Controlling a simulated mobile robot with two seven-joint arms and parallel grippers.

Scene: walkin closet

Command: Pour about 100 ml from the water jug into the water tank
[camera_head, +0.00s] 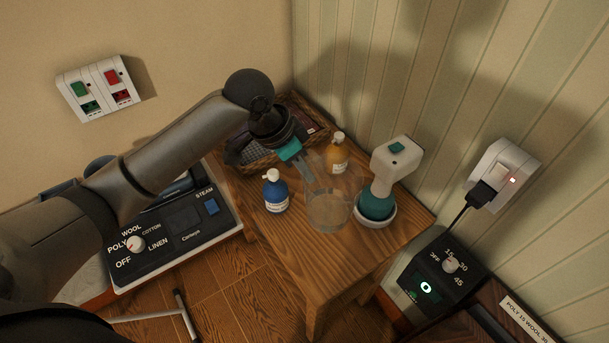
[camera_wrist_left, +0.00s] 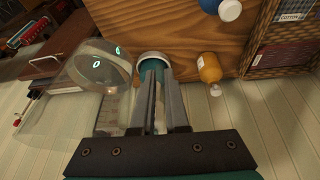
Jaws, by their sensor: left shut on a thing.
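The clear water jug (camera_head: 331,208) shows in the head view over the small wooden table, between the blue bottle and the steamer. My left gripper (camera_head: 306,178) is shut on the jug at its upper left side. The jug also shows in the left wrist view (camera_wrist_left: 92,82), left of the gripper's fingers (camera_wrist_left: 160,98). The water level in it is hard to make out. The teal water tank (camera_head: 376,206) is the lower part of a white steamer, upright in a white round base just right of the jug. In the wrist view the fingers partly hide the teal part (camera_wrist_left: 151,67).
On the wooden table (camera_head: 300,252), a blue pump bottle (camera_head: 275,191) stands left of the jug and an amber bottle (camera_head: 337,153) behind it. A wicker basket (camera_head: 262,157) is at the back left. A black dial box (camera_head: 444,272) and a plugged wall socket (camera_head: 501,176) are right.

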